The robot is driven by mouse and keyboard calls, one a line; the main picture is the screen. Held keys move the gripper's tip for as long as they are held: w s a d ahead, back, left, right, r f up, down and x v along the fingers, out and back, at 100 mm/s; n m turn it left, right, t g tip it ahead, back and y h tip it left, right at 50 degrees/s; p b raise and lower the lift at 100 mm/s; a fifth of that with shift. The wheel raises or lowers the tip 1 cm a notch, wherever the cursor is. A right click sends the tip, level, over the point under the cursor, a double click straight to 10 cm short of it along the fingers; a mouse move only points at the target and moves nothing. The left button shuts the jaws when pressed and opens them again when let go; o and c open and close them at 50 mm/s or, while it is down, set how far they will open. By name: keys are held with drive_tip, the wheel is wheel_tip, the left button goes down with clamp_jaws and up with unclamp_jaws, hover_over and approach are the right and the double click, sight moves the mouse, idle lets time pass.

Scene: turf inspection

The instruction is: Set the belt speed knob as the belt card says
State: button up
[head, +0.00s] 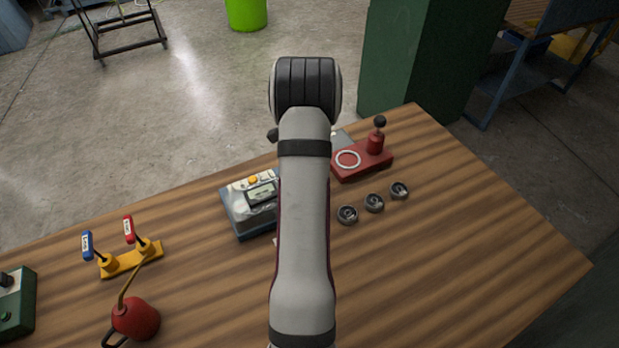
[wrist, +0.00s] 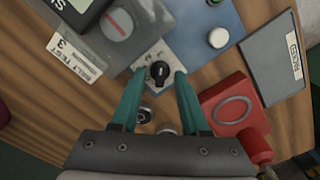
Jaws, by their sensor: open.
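A black knob (wrist: 159,71) with a small pale mark sits on a silver plate with tick marks, at the near edge of a blue-grey device (wrist: 193,20). A pale card (wrist: 76,58), tilted in the wrist view, seems to read "BELT TEST 3". In the head view the device (head: 236,214) is partly behind my arm, which hides the knob and gripper.
A red box with a ring (head: 360,161) and a black-topped lever stands right of my arm. Several dark round pieces (head: 374,203) lie before it. A yellow two-lever stand (head: 130,260), a red can (head: 137,320) and a green box (head: 18,308) are left. The front right table is clear.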

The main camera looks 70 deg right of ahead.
wheel_tip(320, 180, up, 16)
idle(0.3)
drive_tip(key=shift+f, duration=0.1)
drive_tip(key=w+a+r+n, duration=0.2)
drive_tip(key=w+a+n, duration=0.3)
drive_tip(key=a, duration=0.3)
drive_tip(key=w+a+r+n, duration=0.2)
drive_tip(key=w+a+n, duration=0.2)
drive_tip(key=w+a, duration=0.3)
drive_tip(key=s+a+n+y, duration=0.1)
drive_tip(key=s+a+n, duration=0.1)
drive_tip(key=a+n, duration=1.2)
drive_tip(key=s+a+f+n, duration=0.1)
drive_tip(key=s+a+n, duration=0.2)
drive_tip(key=s+a, duration=0.2)
drive_tip(key=s+a+f+n, duration=0.1)
drive_tip(key=s+a+n, duration=0.3)
drive_tip(key=a, duration=0.8)
drive_tip(key=shift+s+a+f+n+y, duration=0.15)
drive_tip(key=shift+s+f+n+y, duration=0.2)
drive_tip(key=shift+s+y, duration=0.1)
